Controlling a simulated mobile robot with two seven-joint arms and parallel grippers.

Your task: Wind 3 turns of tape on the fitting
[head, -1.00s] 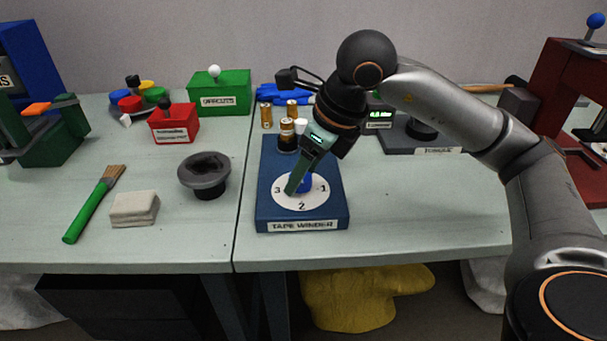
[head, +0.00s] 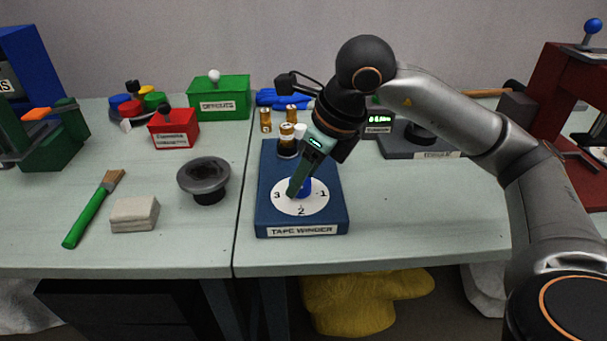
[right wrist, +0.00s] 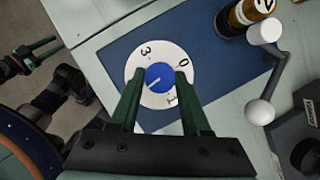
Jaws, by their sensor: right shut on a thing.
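The blue tape winder (head: 334,212) stands on the bench, with a white dial (head: 316,205) numbered 0 to 3. My right gripper (head: 297,188) reaches down to the dial and is shut on its blue knob (right wrist: 160,77). A light line on the knob runs toward the lower left in the right wrist view; its exact reading is unclear. A brass cylinder (head: 286,134) with a dark lower part stands at the winder's back edge; I cannot tell whether tape is on it. My left gripper (right wrist: 48,52) shows only at the left of the right wrist view, its fingers apart and empty.
A crank with a white ball (right wrist: 260,112) is beside the brass cylinder. Other brass cylinders (head: 265,120) stand behind the winder. A dark round funnel (head: 204,178), a beige block (head: 134,214) and a green brush (head: 92,212) lie to the left.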

